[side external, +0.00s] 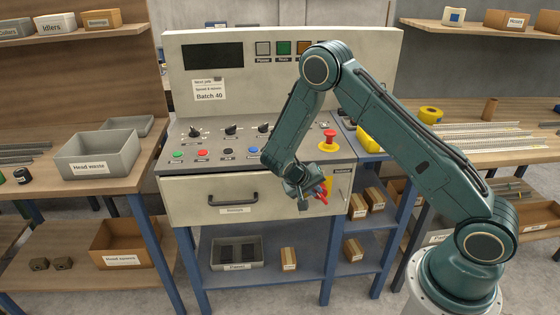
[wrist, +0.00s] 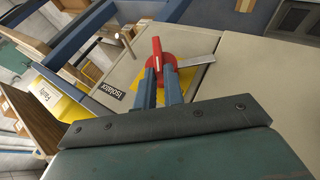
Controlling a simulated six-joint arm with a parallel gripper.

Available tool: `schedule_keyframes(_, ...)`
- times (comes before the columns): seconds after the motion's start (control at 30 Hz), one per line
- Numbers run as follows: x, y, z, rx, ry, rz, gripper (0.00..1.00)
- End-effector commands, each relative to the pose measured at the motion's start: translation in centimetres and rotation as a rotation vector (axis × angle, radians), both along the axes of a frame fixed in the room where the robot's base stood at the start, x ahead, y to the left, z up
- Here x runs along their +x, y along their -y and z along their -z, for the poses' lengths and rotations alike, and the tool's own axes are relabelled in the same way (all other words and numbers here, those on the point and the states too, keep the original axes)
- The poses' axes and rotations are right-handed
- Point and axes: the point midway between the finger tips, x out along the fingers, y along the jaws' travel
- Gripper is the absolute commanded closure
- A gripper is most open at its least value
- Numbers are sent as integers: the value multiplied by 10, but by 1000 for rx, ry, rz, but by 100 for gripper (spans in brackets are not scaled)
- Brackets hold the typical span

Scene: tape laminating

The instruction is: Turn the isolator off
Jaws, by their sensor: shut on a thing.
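The isolator is a red rotary handle (wrist: 157,58) on a yellow plate (wrist: 184,80), on the cabinet's front beside a label reading "Isolator" (wrist: 107,97). In the side external view the red handle (side external: 322,193) shows at the right end of the cabinet front, partly covered by my gripper (side external: 312,194). In the wrist view my gripper's two fingers (wrist: 160,85) reach to the red handle and are shut on it. The fingers hide part of the handle and of the yellow plate.
A drawer with a black handle (side external: 233,198) lies left of the isolator. A red emergency button (side external: 328,138) and several knobs are on the panel above. A thin peg (wrist: 125,42) and a metal strip (wrist: 196,61) stand close to the handle.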

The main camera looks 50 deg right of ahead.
Motion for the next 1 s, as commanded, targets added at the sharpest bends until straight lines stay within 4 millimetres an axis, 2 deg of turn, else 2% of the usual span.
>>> schedule_keyframes(0.5,9,-10,15,-261,-266,-2,100)
schedule_keyframes(1.0,12,-13,22,-401,-404,-1,100)
